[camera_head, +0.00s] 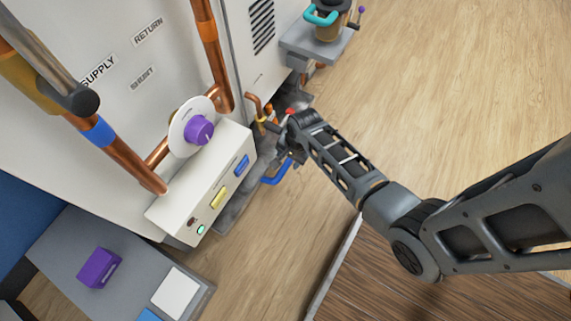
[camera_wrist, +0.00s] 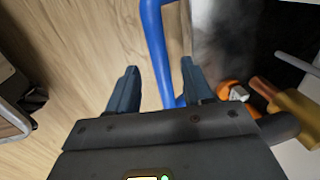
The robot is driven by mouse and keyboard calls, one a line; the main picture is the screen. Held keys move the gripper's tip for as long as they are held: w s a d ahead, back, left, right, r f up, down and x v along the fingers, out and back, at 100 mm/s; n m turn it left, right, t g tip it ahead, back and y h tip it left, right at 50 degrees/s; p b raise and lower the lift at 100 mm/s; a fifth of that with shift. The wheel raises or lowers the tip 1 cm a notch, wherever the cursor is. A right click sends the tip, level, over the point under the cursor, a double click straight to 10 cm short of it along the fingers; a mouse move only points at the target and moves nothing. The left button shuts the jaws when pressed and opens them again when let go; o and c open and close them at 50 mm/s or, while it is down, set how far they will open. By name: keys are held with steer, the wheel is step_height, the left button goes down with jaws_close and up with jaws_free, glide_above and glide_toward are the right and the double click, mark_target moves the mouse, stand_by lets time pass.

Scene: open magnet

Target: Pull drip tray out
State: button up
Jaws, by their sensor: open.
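A blue bar handle (camera_head: 276,179) shows low beside the white cabinet, partly hidden by my gripper. In the wrist view the blue handle (camera_wrist: 157,45) runs between my two fingers, nearer the right one. My gripper (camera_wrist: 159,68) is open and not closed on it; I cannot tell whether a finger touches it. In the head view my gripper (camera_head: 288,152) is at the cabinet's foot, its fingers mostly hidden. A grey, stained surface (camera_head: 232,210) at the cabinet's foot looks like the drip tray. A dark grey smudged surface (camera_wrist: 215,45) lies right of the handle in the wrist view.
Copper and brass fittings (camera_head: 262,118) are close to my gripper; a brass pipe (camera_wrist: 290,105) shows at right in the wrist view. A control box (camera_head: 205,190) with buttons projects above the grey surface. The wooden floor (camera_head: 440,90) is open beyond my arm. A brown plank platform (camera_head: 400,285) is in front.

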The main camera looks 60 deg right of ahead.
mark_target(287, 164)
steer(key=shift+w+f+b, duration=0.2)
steer(key=shift+f+b, duration=0.15)
steer(key=shift+f, duration=0.55)
steer(key=shift+w+f+b, duration=0.15)
steer(key=shift+f+b, duration=0.2)
steer(key=shift+f, duration=0.5)
jaws_close()
